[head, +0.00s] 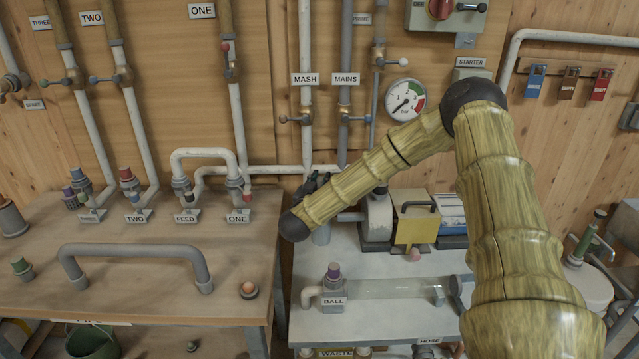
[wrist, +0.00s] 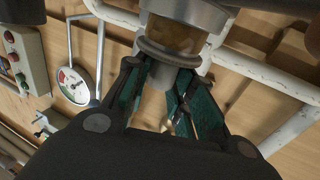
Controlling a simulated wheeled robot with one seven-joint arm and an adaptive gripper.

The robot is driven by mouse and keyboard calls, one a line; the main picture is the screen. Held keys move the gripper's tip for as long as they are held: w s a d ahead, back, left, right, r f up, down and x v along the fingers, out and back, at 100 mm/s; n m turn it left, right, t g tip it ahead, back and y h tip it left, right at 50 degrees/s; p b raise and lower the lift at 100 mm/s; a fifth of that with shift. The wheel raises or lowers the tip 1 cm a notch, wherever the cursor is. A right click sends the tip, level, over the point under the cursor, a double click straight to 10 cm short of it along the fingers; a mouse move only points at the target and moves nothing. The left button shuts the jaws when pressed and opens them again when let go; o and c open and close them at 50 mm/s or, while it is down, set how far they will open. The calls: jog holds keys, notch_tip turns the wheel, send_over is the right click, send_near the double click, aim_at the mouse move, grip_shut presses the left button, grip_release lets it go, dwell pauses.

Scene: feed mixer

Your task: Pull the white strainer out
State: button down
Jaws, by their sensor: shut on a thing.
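My gripper (head: 314,186) is beside the pump group at the back of the right bench, partly hidden by my own forearm. In the wrist view its two green-padded fingers (wrist: 160,72) are on either side of a short pale stub (wrist: 162,77), closed on it. The stub sits under a grey ring (wrist: 168,54) and an amber, see-through section (wrist: 174,36). This stub looks like the white strainer, but its upper part is hidden in the fitting. I cannot tell how far it sits inside.
A pressure gauge (head: 405,100) hangs on the wall behind. A yellow box (head: 415,224) stands right of the grey pump (head: 377,216). A clear horizontal tube (head: 385,289) lies along the bench front. White pipes (head: 277,170) run close behind my gripper. The left bench has open room.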

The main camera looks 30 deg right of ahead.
jog(key=shift+r, duration=0.15)
jog(key=shift+r+p, duration=1.75)
jog(key=shift+r, duration=0.65)
